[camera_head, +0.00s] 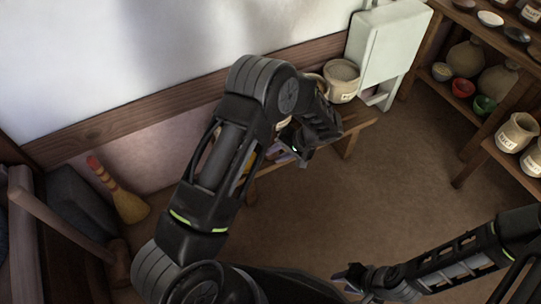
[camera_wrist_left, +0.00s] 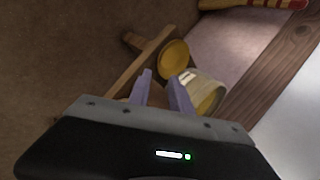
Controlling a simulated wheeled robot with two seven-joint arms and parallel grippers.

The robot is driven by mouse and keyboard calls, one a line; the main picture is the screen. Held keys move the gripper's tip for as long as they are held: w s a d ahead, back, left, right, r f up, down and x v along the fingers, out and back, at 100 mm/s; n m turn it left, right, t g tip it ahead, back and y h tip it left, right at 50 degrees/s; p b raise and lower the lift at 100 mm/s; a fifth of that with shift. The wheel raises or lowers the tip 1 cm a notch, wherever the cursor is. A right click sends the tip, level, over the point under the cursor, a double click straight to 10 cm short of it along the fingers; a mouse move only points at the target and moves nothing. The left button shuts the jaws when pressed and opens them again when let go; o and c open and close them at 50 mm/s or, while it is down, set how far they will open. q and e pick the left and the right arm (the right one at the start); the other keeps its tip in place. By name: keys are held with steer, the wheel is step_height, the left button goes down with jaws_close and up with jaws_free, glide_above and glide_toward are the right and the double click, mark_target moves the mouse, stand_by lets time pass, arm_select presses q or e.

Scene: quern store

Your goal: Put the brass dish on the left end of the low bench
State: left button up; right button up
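The brass dish (camera_wrist_left: 174,58) is a round, yellow, shallow dish. In the left wrist view it lies at the far end of the low bench (camera_wrist_left: 135,72), beyond my left fingertips. In the head view the low bench (camera_head: 350,127) runs along the wall and my left arm hides most of it; only a bit of yellow shows through the arm. My left gripper (camera_wrist_left: 160,84) has its two purplish fingers apart with nothing seen between them, and the dish is apart from them. My right gripper (camera_head: 350,277) is low over the floor; its fingers are too small to judge.
A cream pot (camera_wrist_left: 207,90) with yellow contents stands beside my left fingers. A grain-filled pot (camera_head: 342,80) stands at the bench's right part, by a pale cabinet (camera_head: 388,45). A broom (camera_head: 128,203) leans at the left. Shelves of pots (camera_head: 515,132) stand at right. The middle floor is clear.

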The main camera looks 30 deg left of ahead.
stand_by(0.7)
arm_select(q)
steer(key=s+d+f+m+g+h, duration=0.1)
steer(key=s+d+f+g+h, duration=0.1)
steer(key=s+d+f+h, duration=0.55)
steer(key=s+d+n+t+h, duration=0.1)
steer(key=s+d+h, duration=0.1)
steer(key=s+d, duration=0.3)
steer(key=s+d+f+n+t+h, duration=0.1)
steer(key=s+d, duration=0.5)
steer(key=s, duration=0.6)
steer(key=shift+s+t+h, duration=0.35)
steer(key=shift+s+t, duration=0.05)
steer(key=shift+t, duration=0.2)
